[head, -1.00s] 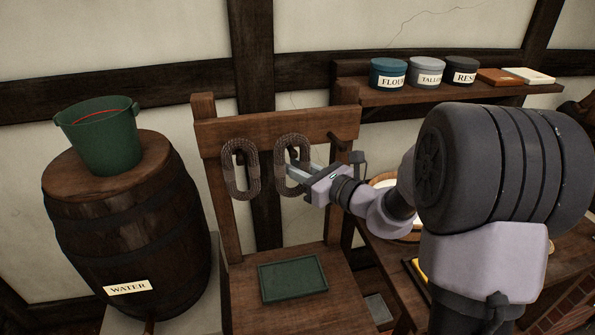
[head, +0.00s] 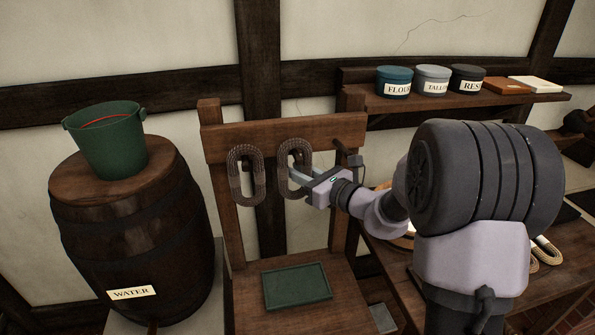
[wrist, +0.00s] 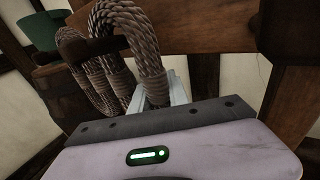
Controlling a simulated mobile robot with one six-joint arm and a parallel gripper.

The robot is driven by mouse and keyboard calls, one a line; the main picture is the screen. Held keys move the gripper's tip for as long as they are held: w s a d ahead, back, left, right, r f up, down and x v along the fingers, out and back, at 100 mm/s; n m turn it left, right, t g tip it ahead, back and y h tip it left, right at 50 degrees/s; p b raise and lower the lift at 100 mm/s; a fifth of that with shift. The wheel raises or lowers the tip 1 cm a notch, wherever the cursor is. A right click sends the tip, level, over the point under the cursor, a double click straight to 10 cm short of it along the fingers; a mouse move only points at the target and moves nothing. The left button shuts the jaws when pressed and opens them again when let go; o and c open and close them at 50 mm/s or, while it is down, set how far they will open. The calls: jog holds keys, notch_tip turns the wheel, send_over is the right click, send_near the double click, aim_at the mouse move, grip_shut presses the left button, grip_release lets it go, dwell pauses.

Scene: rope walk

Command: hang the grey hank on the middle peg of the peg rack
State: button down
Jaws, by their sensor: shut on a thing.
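The peg rack (head: 222,143) is a brown wooden frame with a top board. A grey-brown rope hank (head: 235,182) hangs at its left peg. A second, similar greyish hank (head: 284,168) is at the middle peg, and my gripper (head: 307,180) is shut on its right side. In the wrist view, the fingers (wrist: 160,95) close on this held hank (wrist: 150,62). A dark peg (wrist: 108,47) shows within its loop; whether the rope rests on the peg I cannot tell. The right peg (head: 344,146) is bare.
A green tray (head: 297,286) lies on the rack's lower board. A water barrel (head: 135,240) with a green bucket (head: 108,146) stands left. A shelf (head: 440,104) with labelled tins (head: 432,80) is at the upper right. Tan hanks (head: 545,250) lie on the bench at right.

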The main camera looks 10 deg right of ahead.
jog(key=c, duration=1.2)
grip_release()
